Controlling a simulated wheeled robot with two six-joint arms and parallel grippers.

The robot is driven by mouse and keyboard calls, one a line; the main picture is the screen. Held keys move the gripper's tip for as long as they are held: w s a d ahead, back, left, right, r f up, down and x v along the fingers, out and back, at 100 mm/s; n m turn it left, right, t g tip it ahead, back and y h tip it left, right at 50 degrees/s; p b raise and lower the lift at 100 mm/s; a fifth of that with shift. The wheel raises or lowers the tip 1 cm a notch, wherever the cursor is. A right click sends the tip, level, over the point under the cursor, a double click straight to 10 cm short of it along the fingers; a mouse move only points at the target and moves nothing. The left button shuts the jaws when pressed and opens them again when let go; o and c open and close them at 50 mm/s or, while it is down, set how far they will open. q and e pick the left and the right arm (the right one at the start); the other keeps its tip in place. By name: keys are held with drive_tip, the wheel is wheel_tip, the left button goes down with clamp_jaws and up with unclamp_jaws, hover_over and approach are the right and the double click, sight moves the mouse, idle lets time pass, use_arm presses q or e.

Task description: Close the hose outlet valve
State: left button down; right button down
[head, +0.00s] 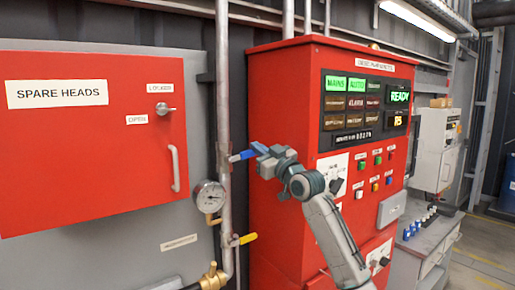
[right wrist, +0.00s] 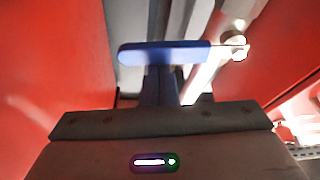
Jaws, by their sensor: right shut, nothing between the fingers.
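A blue lever handle (head: 243,155) sticks out to the right from the vertical grey pipe (head: 224,120) in the head view. A yellow lever (head: 244,239) sits lower on the same pipe. A brass fitting (head: 213,278) is at the bottom, partly cut off. No label shows which of these is the hose outlet valve. My right gripper (head: 261,150) is shut and empty at the blue lever's free end. In the right wrist view the blue lever (right wrist: 185,54) lies crosswise just beyond the shut fingers (right wrist: 160,84); I cannot tell whether they touch. My left gripper is out of view.
A pressure gauge (head: 209,197) sits left of the pipe. A red "SPARE HEADS" cabinet (head: 90,160) is at left, a red control panel (head: 283,100) with lit signs at right. My right forearm crosses before the panel. Small blue-and-white items (head: 418,225) stand on a grey cabinet.

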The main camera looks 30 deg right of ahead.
drive_tip(key=shift+d+f, duration=0.15)
drive_tip(key=shift+f, duration=0.4)
drive_tip(key=shift+f+b, duration=0.15)
drive_tip(key=shift+b, duration=0.15)
wheel_tip(320, 180, up, 5)
drive_tip(key=p, duration=0.4)
drive_tip(key=a+b+v, duration=0.1)
drive_tip(key=b+v, duration=0.5)
drive_tip(key=v, duration=0.4)
drive_tip(key=shift+d+f+b, duration=0.15)
drive_tip(key=shift+f+b, duration=0.2)
drive_tip(key=shift+f, duration=0.05)
drive_tip(key=shift+s, duration=0.1)
